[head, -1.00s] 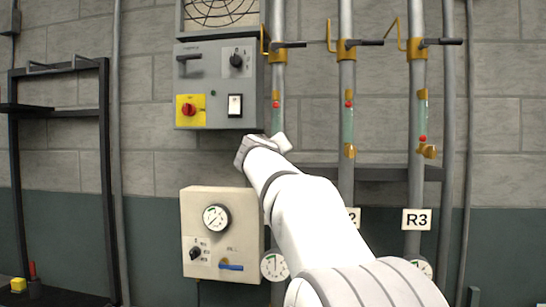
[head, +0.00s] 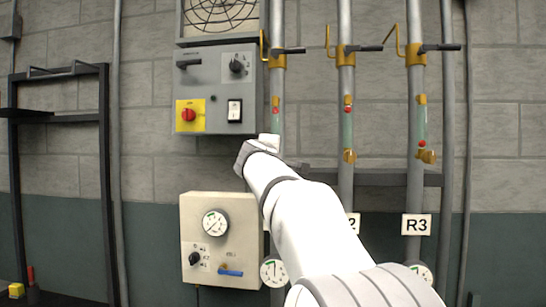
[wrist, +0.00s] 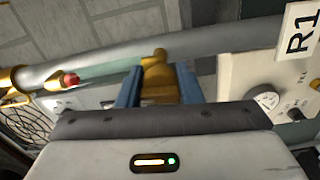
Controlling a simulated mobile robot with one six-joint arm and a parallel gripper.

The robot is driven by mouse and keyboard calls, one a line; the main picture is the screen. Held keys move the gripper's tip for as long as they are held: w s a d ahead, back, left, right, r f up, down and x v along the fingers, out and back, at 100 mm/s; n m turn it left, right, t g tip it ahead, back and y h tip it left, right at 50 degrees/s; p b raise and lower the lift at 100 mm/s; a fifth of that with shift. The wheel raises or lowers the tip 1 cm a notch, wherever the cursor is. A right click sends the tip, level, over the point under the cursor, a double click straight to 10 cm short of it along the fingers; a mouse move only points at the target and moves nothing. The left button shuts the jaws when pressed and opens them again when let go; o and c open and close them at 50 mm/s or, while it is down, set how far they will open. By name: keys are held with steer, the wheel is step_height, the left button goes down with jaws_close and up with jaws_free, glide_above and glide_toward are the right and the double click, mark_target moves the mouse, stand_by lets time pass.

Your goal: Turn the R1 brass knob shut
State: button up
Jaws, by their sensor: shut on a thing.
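The R1 brass knob (wrist: 157,70) sits on the grey R1 pipe (wrist: 215,42) in the wrist view. My gripper (wrist: 160,86) has its two blue fingers on either side of the knob, shut on it. The white R1 label (wrist: 301,32) is on the same pipe, to the right. In the head view my wrist hides the knob and my gripper. The upper R1 pipe with its sight tube (head: 276,122) and red float shows above my wrist.
A grey control box (head: 215,90) with a red switch hangs at upper left of my wrist. A beige gauge box (head: 212,262) is below it. The R2 pipe (head: 346,100) and R3 pipe (head: 415,190) stand to the right. A black rack (head: 105,180) is at left.

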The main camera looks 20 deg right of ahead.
steer(key=shift+n, duration=0.5)
steer(key=o, duration=0.9)
steer(key=shift+o, duration=0.2)
steer(key=shift+a, duration=0.1)
steer(key=b+v, duration=0.2)
steer(key=v, duration=0.5)
steer(key=shift+s+a, duration=0.25)
steer(key=shift+s, duration=0.1)
